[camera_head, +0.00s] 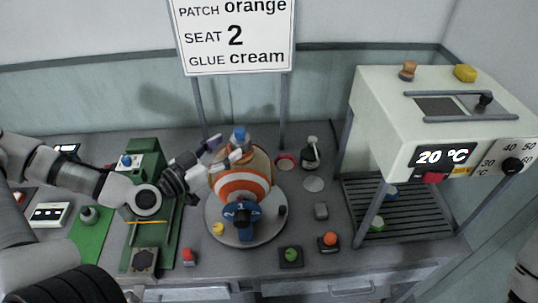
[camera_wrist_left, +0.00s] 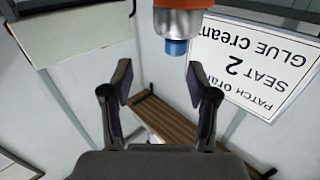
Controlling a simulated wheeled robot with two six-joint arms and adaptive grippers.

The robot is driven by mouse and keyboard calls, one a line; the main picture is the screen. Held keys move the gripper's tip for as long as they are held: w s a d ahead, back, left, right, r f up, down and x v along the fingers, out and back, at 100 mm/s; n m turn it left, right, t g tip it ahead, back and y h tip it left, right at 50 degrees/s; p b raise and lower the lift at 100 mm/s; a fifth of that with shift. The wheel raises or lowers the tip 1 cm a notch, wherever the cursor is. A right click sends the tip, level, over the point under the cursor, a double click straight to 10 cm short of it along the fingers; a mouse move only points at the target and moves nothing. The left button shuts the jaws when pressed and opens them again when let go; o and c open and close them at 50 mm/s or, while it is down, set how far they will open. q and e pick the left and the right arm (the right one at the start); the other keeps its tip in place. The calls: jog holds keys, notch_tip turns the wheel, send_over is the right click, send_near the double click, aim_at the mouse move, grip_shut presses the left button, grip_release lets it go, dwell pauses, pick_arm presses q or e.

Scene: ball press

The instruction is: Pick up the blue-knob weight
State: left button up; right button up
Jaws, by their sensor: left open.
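In the left wrist view a blue end with a grey band and orange body (camera_wrist_left: 177,30) shows upside down, beyond the fingertips. A small pale piece with a blue knob (camera_head: 126,160) sits on the green press at left. I cannot tell for certain which is the weight. My left gripper (camera_head: 220,152) is open and empty, beside the ball's upper left. My right gripper is not in view.
The ball rests on a round grey turntable (camera_head: 210,222) with a blue number 2 bracket (camera_head: 240,218) in front. A white oven (camera_head: 400,125) and dark rack (camera_head: 430,220) stand at right. A sign (camera_head: 236,36) rises behind. Small buttons and jars crowd the bench.

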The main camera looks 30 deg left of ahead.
aim_at(236, 136)
pick_arm(q)
jog(key=shift+s+a+f+n, duration=0.15)
jog(key=shift+a+f+n, duration=0.1)
jog(key=shift+n, duration=0.15)
jog(key=shift+a+f+y+b, duration=0.2)
jog(key=shift+a+y+b, duration=0.1)
jog(key=shift+b, duration=0.1)
jog(key=shift+w+a+f+b, duration=0.4)
jog(key=shift+w+b, duration=0.3)
jog(key=shift+b, duration=0.25)
jog(key=shift+w+d+r+b, duration=0.25)
jog(key=shift+w+d+b, duration=0.15)
jog(key=shift+w, duration=0.3)
jog(key=shift+w+d+r, duration=0.1)
jog(key=shift+w+d, duration=0.1)
jog(key=shift+d, duration=0.1)
jog(key=shift+w+b, duration=0.3)
jog(key=x, duration=0.3)
jog(key=shift+w+a, duration=0.25)
jog(key=shift+w, duration=0.25)
jog(key=shift+w+d, duration=0.15)
jog(key=shift+c, duration=0.3)
jog(key=shift+s, duration=0.2)
jog(key=c, duration=0.5)
grip_shut()
jog(key=shift+r, duration=0.1)
